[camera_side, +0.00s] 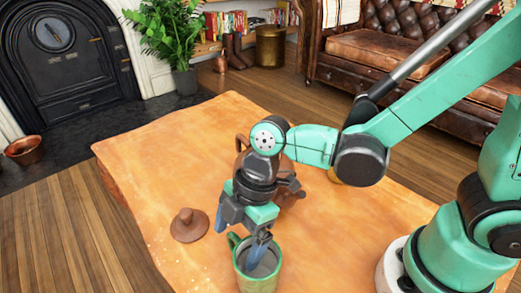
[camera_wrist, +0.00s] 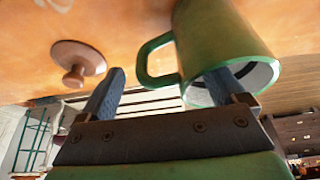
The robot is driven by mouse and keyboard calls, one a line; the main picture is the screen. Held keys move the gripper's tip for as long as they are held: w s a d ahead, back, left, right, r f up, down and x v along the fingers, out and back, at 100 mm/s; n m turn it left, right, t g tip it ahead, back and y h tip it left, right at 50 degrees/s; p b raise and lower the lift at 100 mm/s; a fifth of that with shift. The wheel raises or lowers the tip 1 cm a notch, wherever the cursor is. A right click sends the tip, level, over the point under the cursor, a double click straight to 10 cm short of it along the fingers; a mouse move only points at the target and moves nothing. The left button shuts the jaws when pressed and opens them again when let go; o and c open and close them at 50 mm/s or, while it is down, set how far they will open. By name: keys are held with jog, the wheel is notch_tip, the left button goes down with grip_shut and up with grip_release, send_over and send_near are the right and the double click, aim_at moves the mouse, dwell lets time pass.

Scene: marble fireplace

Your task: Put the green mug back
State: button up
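The green mug (camera_side: 250,283) stands upright near the front edge of the wooden table, its handle toward the left in the side view. In the wrist view the mug (camera_wrist: 215,35) is at the upper right, its handle between my two blue fingers. My gripper (camera_side: 238,233) is above the mug, pointing down, with its fingers wide apart. One finger reaches into the mug's mouth and the other is outside, beyond the handle. The wrist view shows the same gripper (camera_wrist: 168,90) with nothing clamped. Whether a finger touches the mug, I cannot tell.
A brown knobbed lid (camera_side: 188,226) lies on the table (camera_side: 150,160) left of my gripper; the wrist view also shows the lid (camera_wrist: 75,62). A brown pot (camera_side: 290,194) is behind my gripper, mostly hidden. The left and far table areas are clear.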

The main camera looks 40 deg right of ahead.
jog(key=v, duration=1.2)
jog(key=w+d+f+m+t+h, duration=0.1)
jog(key=d+m+t+h, duration=0.1)
jog(key=d+m, duration=0.4)
jog(key=w+d+f+m+t+h, duration=0.1)
jog(key=d+m+t, duration=0.4)
jog(key=m, duration=0.6)
jog(key=shift+w+d+f+m+h, duration=0.35)
jog(key=shift+d+h, duration=0.15)
jog(key=shift+d, duration=0.65)
